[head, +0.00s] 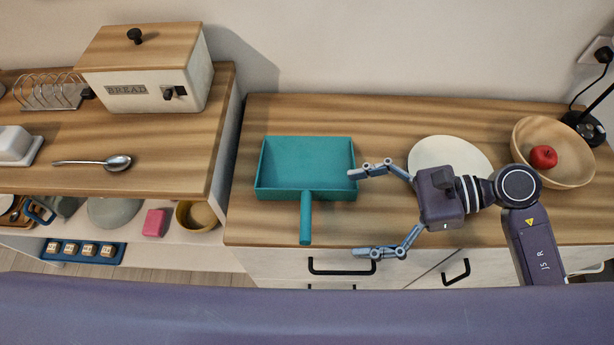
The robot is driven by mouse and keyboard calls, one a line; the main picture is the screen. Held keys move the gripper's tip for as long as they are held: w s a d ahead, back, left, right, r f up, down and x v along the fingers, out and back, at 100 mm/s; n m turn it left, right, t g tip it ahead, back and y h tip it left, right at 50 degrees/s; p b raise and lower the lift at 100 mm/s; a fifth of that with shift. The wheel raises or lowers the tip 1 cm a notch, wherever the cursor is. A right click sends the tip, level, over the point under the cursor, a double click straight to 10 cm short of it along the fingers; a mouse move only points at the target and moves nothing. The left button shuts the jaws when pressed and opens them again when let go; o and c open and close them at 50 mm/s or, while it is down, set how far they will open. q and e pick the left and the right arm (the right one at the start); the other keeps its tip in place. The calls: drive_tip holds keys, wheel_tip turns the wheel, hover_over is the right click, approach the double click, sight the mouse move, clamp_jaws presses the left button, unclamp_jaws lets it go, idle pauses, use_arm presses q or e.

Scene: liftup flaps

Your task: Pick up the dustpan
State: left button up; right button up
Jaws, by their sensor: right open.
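The teal dustpan (306,166) lies flat on the wooden counter in the head view, its handle (305,218) pointing toward me at the counter's front edge. My right gripper (362,212) is open and empty to the right of the handle, its fingers pointing left and spread apart. The upper fingertip is close to the right edge of the pan; I cannot tell whether they touch. The lower finger is beyond the counter's front edge in the picture. My left gripper is not in view.
A white plate (440,152) lies behind my right gripper. A wooden bowl (570,172) with a red apple (543,157) stands at right, beside a black lamp (583,127). At left, a higher counter holds a bread box (150,78) and a spoon (105,162). Drawers with black handles (341,269) are below.

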drive_tip(key=shift+w+a+f+b, duration=0.1)
drive_tip(key=shift+w+f+b, duration=0.35)
drive_tip(key=shift+f, duration=0.45)
drive_tip(key=shift+p+x, duration=0.35)
drive_tip(key=shift+x, duration=3.45)
drive_tip(key=shift+r, duration=0.15)
drive_tip(key=shift+c, duration=0.3)
clamp_jaws()
